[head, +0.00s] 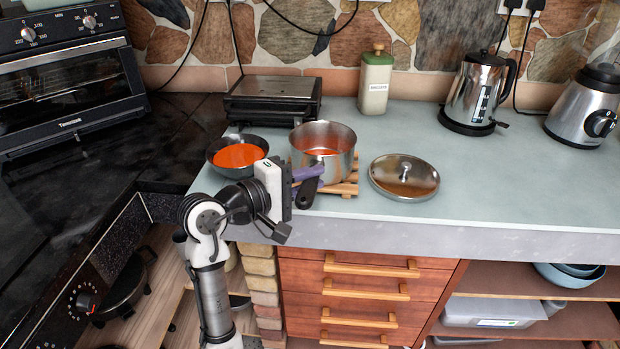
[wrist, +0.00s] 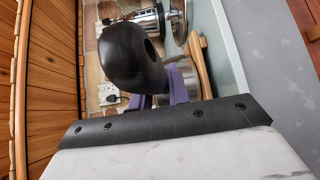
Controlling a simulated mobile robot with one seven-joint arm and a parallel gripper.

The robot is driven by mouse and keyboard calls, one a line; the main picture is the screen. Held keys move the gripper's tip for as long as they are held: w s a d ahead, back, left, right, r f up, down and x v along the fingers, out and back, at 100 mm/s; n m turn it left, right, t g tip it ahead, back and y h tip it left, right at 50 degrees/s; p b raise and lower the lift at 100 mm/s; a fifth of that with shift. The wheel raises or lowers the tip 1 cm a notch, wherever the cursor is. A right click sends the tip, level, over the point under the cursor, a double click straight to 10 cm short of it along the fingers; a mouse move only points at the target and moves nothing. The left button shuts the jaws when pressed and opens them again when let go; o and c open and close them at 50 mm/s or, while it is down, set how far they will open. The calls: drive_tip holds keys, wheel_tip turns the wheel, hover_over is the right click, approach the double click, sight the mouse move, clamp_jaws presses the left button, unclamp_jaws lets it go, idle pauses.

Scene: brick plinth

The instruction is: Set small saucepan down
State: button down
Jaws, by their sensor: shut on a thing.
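The small saucepan (head: 325,140) is a steel pan with a dark handle and orange-red liquid inside. In the head view it is upright over a slatted wooden trivet (head: 348,188) on the counter. I cannot tell whether its base touches the slats. My gripper (head: 310,176) comes from the front left, its purple fingers shut on the handle. In the wrist view the black handle end (wrist: 132,55) is large in front of the fingers (wrist: 160,93) and hides much of the pan. Part of the trivet (wrist: 204,65) shows beside it.
A dark bowl (head: 238,155) of orange-red liquid stands close on the left. A steel lid (head: 404,177) lies on the right. The counter (head: 520,190) is clear at the right.

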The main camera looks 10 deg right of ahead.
drive_tip(key=c, duration=1.3)
unclamp_jaws()
drive_tip(key=shift+f, duration=0.1)
drive_tip(key=shift+c, duration=0.2)
drive_tip(key=b+v, duration=0.1)
drive_tip(key=v, duration=1.1)
drive_tip(key=shift+b, duration=0.4)
